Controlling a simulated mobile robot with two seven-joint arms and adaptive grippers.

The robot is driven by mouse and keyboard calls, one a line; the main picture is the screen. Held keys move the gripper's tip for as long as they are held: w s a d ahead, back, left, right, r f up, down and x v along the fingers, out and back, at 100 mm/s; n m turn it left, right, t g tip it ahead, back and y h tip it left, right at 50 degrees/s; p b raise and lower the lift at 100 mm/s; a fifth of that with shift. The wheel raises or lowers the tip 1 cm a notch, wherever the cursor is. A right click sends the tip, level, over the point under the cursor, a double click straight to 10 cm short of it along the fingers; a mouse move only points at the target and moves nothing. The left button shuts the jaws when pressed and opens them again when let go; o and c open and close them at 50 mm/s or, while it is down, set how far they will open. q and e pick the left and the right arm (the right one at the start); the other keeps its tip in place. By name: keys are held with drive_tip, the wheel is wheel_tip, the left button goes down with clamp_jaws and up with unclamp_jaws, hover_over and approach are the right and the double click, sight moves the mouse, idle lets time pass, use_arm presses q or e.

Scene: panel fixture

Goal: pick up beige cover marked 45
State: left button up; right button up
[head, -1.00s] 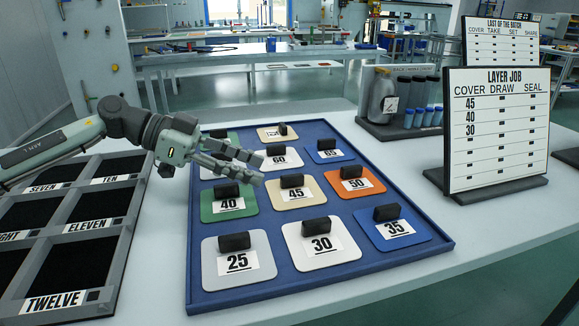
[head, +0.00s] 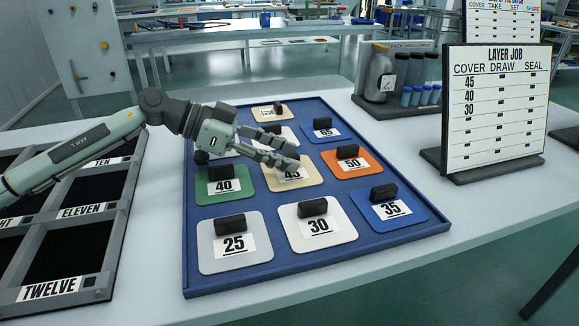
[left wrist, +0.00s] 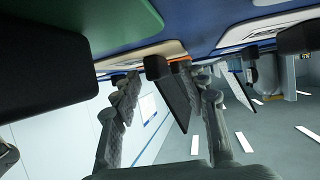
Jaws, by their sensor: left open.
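The beige cover marked 45 (head: 303,181) lies in the blue tray (head: 190,272), in the middle of its rows. My left gripper (head: 292,160) is open and reaches over this cover, its fingers hiding the cover's black handle and part of its label in the head view. In the left wrist view my left gripper's two fingers (left wrist: 165,90) are spread, with a black handle (left wrist: 156,67) between them in the picture and a beige edge (left wrist: 140,55) behind. I cannot tell whether the fingers touch the handle. My right gripper is not in view.
Around it lie the green cover 40 (head: 210,196), orange cover 50 (head: 365,171), white cover 30 (head: 340,234), grey cover 25 (head: 210,256) and blue cover 35 (head: 415,211), each with a black handle. A grey compartment rack (head: 112,240) stands left, a LAYER JOB board (head: 493,110) right.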

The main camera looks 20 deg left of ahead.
use_arm(q)
clamp_jaws()
drive_tip(key=shift+r, duration=0.15)
